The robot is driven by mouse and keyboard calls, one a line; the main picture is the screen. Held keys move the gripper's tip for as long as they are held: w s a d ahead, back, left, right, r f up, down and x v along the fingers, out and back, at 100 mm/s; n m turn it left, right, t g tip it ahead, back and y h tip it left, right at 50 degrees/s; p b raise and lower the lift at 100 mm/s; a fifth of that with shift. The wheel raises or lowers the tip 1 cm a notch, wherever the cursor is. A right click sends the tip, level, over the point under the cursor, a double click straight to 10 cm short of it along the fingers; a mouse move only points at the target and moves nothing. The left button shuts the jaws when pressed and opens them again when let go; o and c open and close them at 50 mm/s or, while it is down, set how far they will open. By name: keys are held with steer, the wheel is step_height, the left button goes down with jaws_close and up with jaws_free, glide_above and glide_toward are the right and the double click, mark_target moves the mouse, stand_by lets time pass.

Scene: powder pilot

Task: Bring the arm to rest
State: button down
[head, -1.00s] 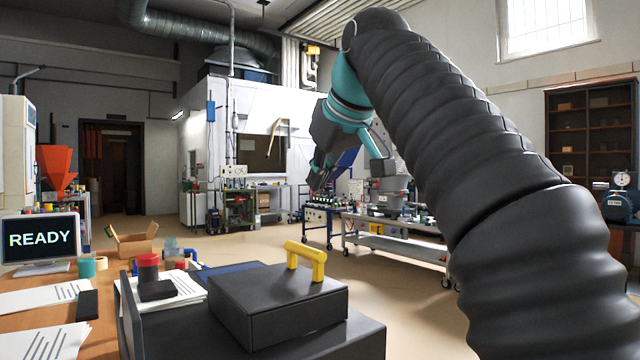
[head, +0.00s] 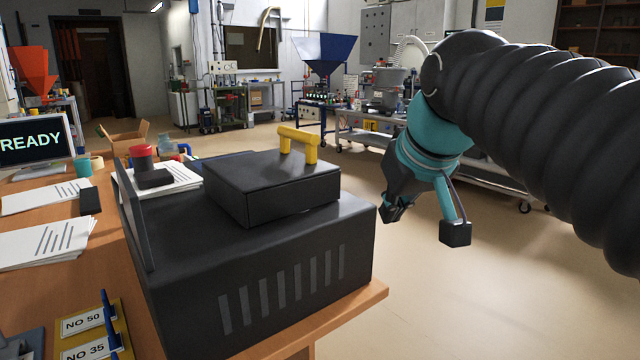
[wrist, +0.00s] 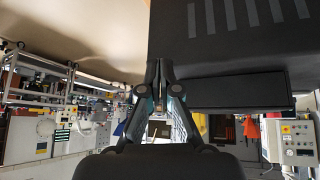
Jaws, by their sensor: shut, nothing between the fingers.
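My gripper (head: 393,212) is at the end of my dark, ribbed arm, right of the black machine (head: 250,290) in the head view. It is over open floor, apart from the machine, and points down and to the left. In the wrist view my gripper (wrist: 158,70) shows its two fingers together, with nothing held. The black machine (wrist: 225,35) fills the upper right of that view, which appears upside down.
The machine has a lid with a yellow handle (head: 298,143) and stands on a wooden desk (head: 130,300) at left. A monitor reading READY (head: 30,135) is behind. A metal trolley (head: 365,137) stands beyond my arm. Open floor lies at right.

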steer(key=s+d+f+m, duration=0.1)
steer(key=s+f, duration=0.3)
steer(key=f, duration=0.3)
steer(key=s+d+f+m+g+h, duration=0.1)
steer(key=s+d+f, duration=0.1)
steer(key=s+f, duration=0.3)
steer(key=s+d+f+m, duration=0.1)
steer(key=s+f, duration=0.3)
steer(key=f, duration=0.7)
steer(key=shift+s+d+f, duration=0.15)
steer(key=shift+s+d, duration=0.25)
steer(key=shift+d, duration=0.35)
